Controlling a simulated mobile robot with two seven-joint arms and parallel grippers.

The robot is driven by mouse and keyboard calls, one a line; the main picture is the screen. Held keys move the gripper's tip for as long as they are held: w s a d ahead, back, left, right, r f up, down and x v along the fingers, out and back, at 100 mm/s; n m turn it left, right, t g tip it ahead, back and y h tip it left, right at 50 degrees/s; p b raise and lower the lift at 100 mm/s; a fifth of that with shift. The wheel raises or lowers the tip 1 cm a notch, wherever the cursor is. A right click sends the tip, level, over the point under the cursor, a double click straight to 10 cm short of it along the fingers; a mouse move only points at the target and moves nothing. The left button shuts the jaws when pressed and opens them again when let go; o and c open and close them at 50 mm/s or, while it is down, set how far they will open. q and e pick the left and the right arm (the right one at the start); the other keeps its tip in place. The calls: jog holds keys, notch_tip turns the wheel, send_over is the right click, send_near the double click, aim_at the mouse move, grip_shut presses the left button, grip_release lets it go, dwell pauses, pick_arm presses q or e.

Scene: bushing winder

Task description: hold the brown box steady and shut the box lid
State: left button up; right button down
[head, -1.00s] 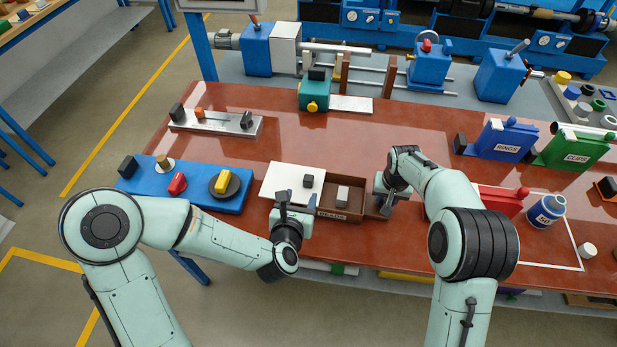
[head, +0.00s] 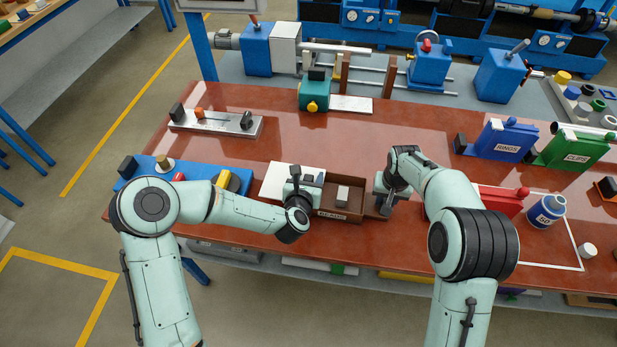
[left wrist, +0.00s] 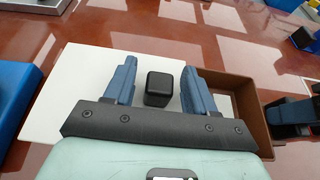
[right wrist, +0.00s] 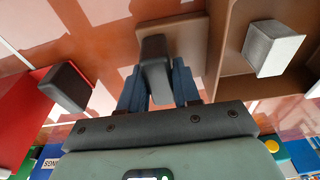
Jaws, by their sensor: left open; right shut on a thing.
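The brown box (head: 352,213) stands open near the table's front edge, with a grey block (head: 342,196) inside. It also shows in the right wrist view (right wrist: 226,75). The white lid (head: 275,180) lies flat at the box's left; its near part is hidden by my arm. Its black knob (left wrist: 160,88) stands between the spread fingers of my left gripper (left wrist: 158,80), with gaps on both sides. In the head view my left gripper (head: 305,179) is over the lid. My right gripper (right wrist: 158,85) is shut on the dark handle (right wrist: 154,60) at the box's right end.
A blue fixture plate (head: 205,172) lies left of the lid. A red bin (head: 503,200), a blue bin (head: 500,140) and a green bin (head: 572,148) stand to the right. The red-brown table behind the box is clear up to the teal block (head: 313,95).

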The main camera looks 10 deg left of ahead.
pick_arm(q)
grip_shut()
jog(key=d, duration=1.2)
jog(key=shift+s+d, duration=0.25)
jog(key=shift+d, duration=0.3)
pick_arm(e)
jog(key=shift+a, duration=0.15)
pick_arm(q)
jog(key=shift+c, duration=0.6)
grip_release()
jog(key=shift+o, duration=0.6)
jog(key=v, duration=1.2)
